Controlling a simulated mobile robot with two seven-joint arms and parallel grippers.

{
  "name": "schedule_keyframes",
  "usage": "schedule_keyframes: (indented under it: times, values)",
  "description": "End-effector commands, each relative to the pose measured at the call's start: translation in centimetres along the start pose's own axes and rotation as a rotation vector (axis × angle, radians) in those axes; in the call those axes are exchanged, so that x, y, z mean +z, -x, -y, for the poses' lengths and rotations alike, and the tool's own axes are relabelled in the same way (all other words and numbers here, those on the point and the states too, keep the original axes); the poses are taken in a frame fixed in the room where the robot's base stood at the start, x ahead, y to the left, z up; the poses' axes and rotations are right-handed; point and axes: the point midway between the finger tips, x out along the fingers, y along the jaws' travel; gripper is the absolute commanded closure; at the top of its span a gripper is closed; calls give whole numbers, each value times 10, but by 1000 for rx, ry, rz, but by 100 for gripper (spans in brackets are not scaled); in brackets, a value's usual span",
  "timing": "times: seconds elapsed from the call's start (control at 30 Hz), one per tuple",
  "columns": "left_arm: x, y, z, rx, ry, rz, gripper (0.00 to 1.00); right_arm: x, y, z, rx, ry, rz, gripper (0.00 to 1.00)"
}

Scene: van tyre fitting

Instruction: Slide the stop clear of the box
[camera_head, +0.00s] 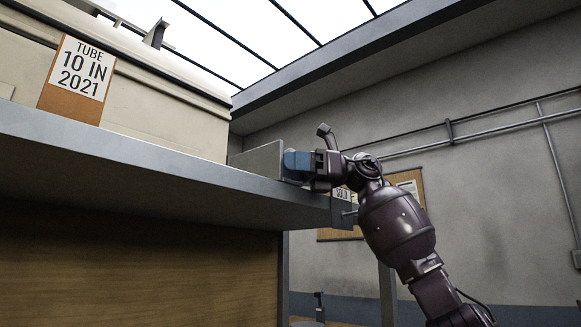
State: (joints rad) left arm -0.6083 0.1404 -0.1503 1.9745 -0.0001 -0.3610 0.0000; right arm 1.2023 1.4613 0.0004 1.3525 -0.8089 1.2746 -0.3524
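A large cream box (170,125) with a lid stands on a grey shelf (110,155) at the upper left. A grey upright plate (260,160), which looks like the stop, stands on the shelf by the box's right end. I cannot tell whether it touches the box. My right gripper (290,165), with a blue end part, is at the plate's right edge near the shelf's right end. The fingers are seen edge-on, so whether they are closed on the plate is unclear. My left gripper is not in view.
An orange-brown card (71,103) with a label reading "TUBE 10 IN 2021" stands at the box's front. A noticeboard (410,180) and pipes are on the back wall. Open space lies right of the shelf.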

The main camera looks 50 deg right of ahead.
Motion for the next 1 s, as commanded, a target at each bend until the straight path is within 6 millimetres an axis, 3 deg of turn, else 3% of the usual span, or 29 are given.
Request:
schedule_keyframes:
  times: [0.37, 0.8, 1.0]
  values:
    - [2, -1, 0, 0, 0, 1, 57, -1, 6, 0, 2, -2, -3, 44]
    - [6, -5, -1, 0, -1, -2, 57, -1, 80, 0, 0, -3, -2, 44]
    - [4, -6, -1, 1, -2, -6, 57, 0, 101, 1, 2, -2, -1, 44]
